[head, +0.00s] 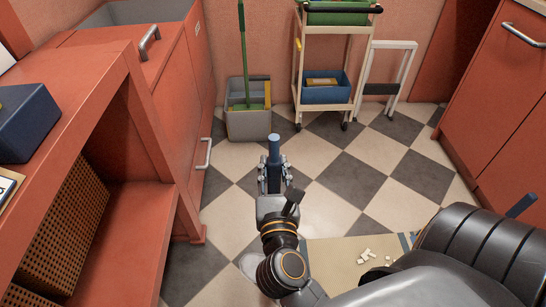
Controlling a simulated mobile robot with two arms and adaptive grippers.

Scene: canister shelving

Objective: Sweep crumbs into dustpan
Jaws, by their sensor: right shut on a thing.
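Several pale crumbs (369,256) lie on a beige mat (335,260) on the floor, partly hidden by my right arm. My right gripper (274,178) is above the floor, left of and beyond the crumbs. It is shut on a blue-grey handle (273,147), whose upper end stands up between the fingers. The rest of the held tool is hidden, so I cannot tell whether it is a brush or a dustpan. Another blue stick-like end (521,206) shows behind my arm at the right; its body is hidden. My left gripper is not in view.
A red bench (145,95) with shelves is on the left, red cabinets (510,100) on the right. A grey mop bucket (248,122), a trolley (325,112) and a white step stool (396,75) stand at the back. The checkered floor between is clear.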

